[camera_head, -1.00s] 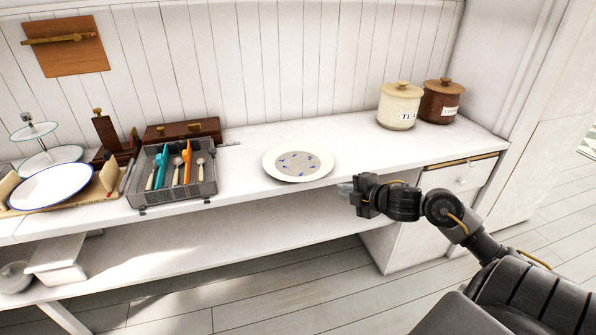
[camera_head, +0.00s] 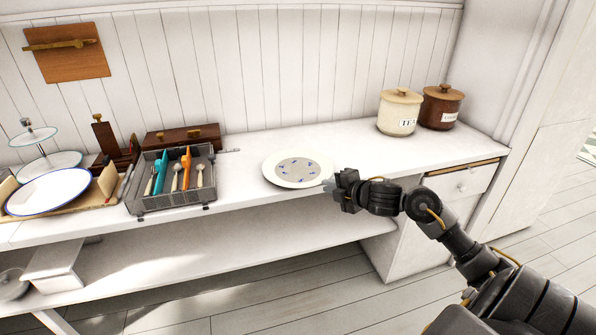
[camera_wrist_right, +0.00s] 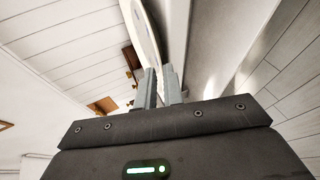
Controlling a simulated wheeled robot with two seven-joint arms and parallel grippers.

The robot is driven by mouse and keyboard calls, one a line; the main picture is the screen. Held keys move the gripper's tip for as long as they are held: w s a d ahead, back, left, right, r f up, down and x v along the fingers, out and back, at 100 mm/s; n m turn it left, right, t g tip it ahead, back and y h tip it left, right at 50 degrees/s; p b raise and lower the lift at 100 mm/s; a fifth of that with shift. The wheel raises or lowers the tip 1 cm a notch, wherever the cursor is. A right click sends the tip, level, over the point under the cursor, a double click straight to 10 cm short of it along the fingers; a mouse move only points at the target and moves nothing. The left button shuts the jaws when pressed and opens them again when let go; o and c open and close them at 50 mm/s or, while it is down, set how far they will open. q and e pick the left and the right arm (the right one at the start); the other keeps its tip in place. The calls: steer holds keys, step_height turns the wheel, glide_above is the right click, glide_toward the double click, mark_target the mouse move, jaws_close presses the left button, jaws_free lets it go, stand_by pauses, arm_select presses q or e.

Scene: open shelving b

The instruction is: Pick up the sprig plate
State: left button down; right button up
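The sprig plate (camera_head: 298,168) is a round white plate with small blue sprigs on a greyish centre. It lies flat on the counter near its front edge. My right gripper (camera_head: 329,185) is at the plate's right front rim in the head view. In the right wrist view the plate (camera_wrist_right: 146,32) shows nearly edge-on, its rim by the fingertips of the gripper (camera_wrist_right: 160,76). The two fingers stand a small gap apart, so it looks open; whether they touch the rim is hard to tell. My left gripper is in no view.
A grey cutlery tray (camera_head: 170,203) stands left of the plate, with a white blue-rimmed plate (camera_head: 48,190) further left. A cream tea canister (camera_head: 399,112) and a brown canister (camera_head: 441,107) stand at the back right. The counter (camera_head: 370,157) between plate and canisters is clear.

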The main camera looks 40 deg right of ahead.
mark_target(319, 183)
steer(key=x, duration=0.4)
steer(key=shift+w+f, duration=0.15)
steer(key=shift+w, duration=0.25)
jaws_close()
